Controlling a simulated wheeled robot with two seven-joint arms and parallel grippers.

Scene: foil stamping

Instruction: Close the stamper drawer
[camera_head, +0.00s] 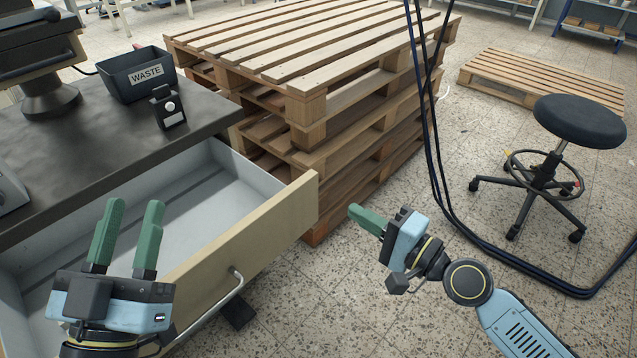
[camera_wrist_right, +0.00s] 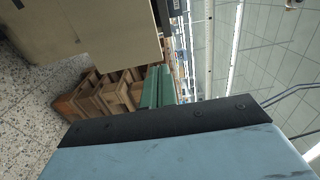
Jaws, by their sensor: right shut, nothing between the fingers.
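The stamper drawer (camera_head: 215,205) is pulled well out from under the dark worktop (camera_head: 95,135). It has a grey, empty-looking interior, a beige front panel (camera_head: 262,232) and a metal bar handle (camera_head: 212,310). My left gripper (camera_head: 127,222) is open, with its green fingers apart and pointing up in the picture. It overlaps the drawer's near left part in the head view; whether it touches is unclear. My right gripper (camera_head: 367,219) is shut and empty, to the right of the drawer front and apart from it. In the right wrist view its green fingers (camera_wrist_right: 158,86) lie together.
A black waste bin (camera_head: 135,78) and a small black device (camera_head: 168,108) stand on the worktop. Stacked wooden pallets (camera_head: 320,100) rise close behind the drawer. Black cables (camera_head: 432,130) hang right of them. A stool (camera_head: 560,140) stands on open floor at right.

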